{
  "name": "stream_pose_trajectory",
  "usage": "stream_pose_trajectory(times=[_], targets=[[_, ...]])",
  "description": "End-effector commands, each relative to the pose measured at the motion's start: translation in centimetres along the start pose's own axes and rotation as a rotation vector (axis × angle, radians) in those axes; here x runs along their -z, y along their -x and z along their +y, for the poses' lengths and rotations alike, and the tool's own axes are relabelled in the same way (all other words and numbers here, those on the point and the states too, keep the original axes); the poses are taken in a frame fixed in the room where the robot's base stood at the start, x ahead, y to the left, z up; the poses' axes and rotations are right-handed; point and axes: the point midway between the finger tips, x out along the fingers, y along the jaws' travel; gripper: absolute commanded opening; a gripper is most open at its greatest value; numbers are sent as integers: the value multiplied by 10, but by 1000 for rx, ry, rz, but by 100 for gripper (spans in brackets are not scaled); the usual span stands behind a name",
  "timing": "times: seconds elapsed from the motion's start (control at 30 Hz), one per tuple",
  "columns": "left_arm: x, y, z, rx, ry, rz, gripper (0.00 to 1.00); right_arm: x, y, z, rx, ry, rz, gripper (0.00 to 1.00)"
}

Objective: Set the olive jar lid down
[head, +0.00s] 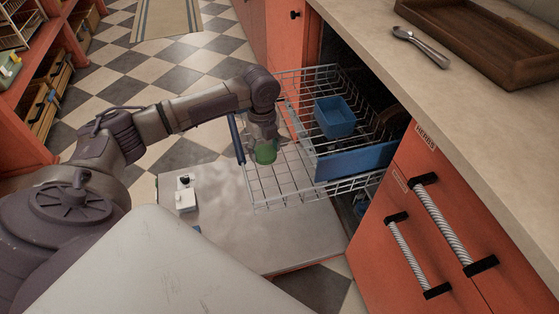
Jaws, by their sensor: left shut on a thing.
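My left gripper (264,140) points down over the pulled-out wire rack of the dishwasher. It is shut on a small green thing, which fits the olive jar lid (265,155). The gripper hides much of the lid, and I cannot tell whether it touches the rack wires. My right gripper is not in view.
The wire rack (285,188) reaches out over the open dishwasher door (300,238). A blue bin (334,117) stands in the upper rack. A white item (185,196) is on the door.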

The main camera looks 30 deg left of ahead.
Motion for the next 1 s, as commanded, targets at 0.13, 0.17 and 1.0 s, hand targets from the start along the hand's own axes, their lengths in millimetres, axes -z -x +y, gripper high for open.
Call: stream_pose_trajectory(times=[0.13,0.17,1.0], targets=[[10,-17,-24,1,0,0,51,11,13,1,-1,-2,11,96],[11,-18,-27,0,1,0,51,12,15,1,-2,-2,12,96],[14,-64,-32,-1,1,-2,70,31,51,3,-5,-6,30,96]])
